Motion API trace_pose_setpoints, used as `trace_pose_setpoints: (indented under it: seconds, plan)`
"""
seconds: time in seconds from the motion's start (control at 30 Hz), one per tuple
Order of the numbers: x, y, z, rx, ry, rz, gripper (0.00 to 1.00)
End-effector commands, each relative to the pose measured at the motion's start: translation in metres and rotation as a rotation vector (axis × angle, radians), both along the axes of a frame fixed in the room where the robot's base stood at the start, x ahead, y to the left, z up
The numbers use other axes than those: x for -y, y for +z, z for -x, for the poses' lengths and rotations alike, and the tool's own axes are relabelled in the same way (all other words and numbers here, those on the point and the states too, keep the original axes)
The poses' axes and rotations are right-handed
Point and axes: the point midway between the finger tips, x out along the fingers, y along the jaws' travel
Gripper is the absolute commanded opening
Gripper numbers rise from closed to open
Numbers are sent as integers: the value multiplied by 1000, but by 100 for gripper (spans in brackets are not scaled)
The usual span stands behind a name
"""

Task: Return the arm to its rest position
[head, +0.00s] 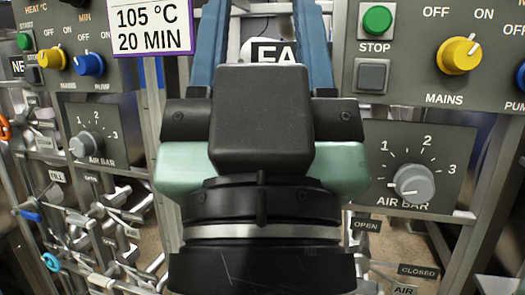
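My gripper (262,30) fills the middle of the head view, pointing up and away from the camera. Its dark body and pale green sides cover the centre of the scene. Two blue fingers rise from it to the top edge of the picture, where their tips are cut off. They stand wide apart, with only background and part of a label between them. I see nothing held. Whether the arm is touching anything cannot be told.
A left panel (110,120) has similar knobs. A 105 °C sign (150,28) hangs there. Pipes and valves (100,235) crowd the lower left.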

Motion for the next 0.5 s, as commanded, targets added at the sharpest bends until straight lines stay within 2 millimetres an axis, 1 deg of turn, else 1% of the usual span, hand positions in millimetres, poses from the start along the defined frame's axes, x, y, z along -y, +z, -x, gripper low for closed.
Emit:
trace_pose_setpoints:
  seconds: [0.03,0.17,0.4,0.5]
  plan:
    - [0,25,0,0,0,0,50]
    - [0,64,0,-1,0,0,50]
    - [0,140,-1,-1,1,-1,50]
    - [0,168,-1,-2,1,0,50]
